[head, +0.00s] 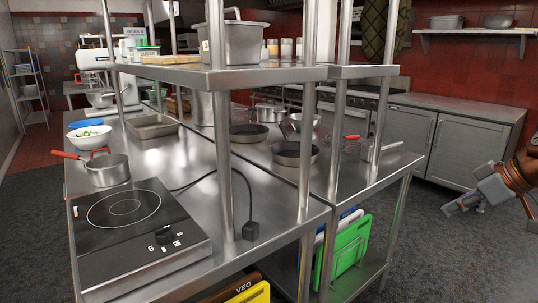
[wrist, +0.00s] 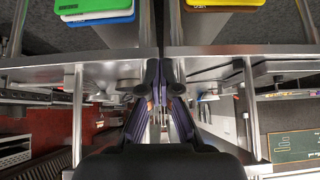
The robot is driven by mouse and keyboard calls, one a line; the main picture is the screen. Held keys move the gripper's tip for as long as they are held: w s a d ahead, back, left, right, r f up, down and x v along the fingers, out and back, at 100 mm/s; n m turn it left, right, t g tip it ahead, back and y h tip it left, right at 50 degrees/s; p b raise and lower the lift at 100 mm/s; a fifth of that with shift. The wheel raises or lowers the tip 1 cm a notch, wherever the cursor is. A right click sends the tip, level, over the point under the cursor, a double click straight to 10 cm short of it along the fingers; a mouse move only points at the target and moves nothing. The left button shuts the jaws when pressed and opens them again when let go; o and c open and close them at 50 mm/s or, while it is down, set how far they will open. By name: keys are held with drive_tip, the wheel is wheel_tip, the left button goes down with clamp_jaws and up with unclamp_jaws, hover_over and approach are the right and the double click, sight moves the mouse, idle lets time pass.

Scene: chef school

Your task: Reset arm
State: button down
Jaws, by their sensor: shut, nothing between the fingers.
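My gripper (head: 455,207) is at the right edge of the head view, over the grey floor and to the right of the steel work table (head: 415,158), apart from it. Its fingers point left. In the wrist view, my gripper (wrist: 166,72) shows its two dark fingertips close together with nothing held between them. The arm behind it is cut off by the picture's edge.
The table holds an induction hob (head: 140,228), a red-handled saucepan (head: 106,170) and several pans. Steel shelf posts rise from it. Cutting boards, one green (head: 350,247), stand on its lower shelf. Grey cabinets (head: 455,145) line the back wall. Floor between is clear.

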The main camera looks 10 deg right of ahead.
drive_tip(key=s+a+f+g, duration=0.2)
drive_tip(key=a, duration=0.6)
drive_tip(key=s+a+f+g, duration=0.1)
drive_tip(key=s+a+f, duration=0.1)
drive_tip(key=a, duration=0.6)
drive_tip(key=s+a+f+g, duration=0.2)
drive_tip(key=a+f, duration=0.1)
drive_tip(key=a, duration=0.5)
drive_tip(key=s+a+f+m+g+h, duration=0.2)
drive_tip(key=s+f+m, duration=0.1)
drive_tip(key=s+f, duration=0.55)
drive_tip(key=s+a+f+m+g+h, duration=0.25)
drive_tip(key=s+f, duration=0.25)
drive_tip(key=s, duration=0.7)
wheel_tip(320, 180, up, 16)
drive_tip(key=w+t+p, duration=0.1)
drive_tip(key=p, duration=1.4)
drive_tip(key=shift+d+m, duration=0.15)
drive_tip(key=shift+m, duration=0.3)
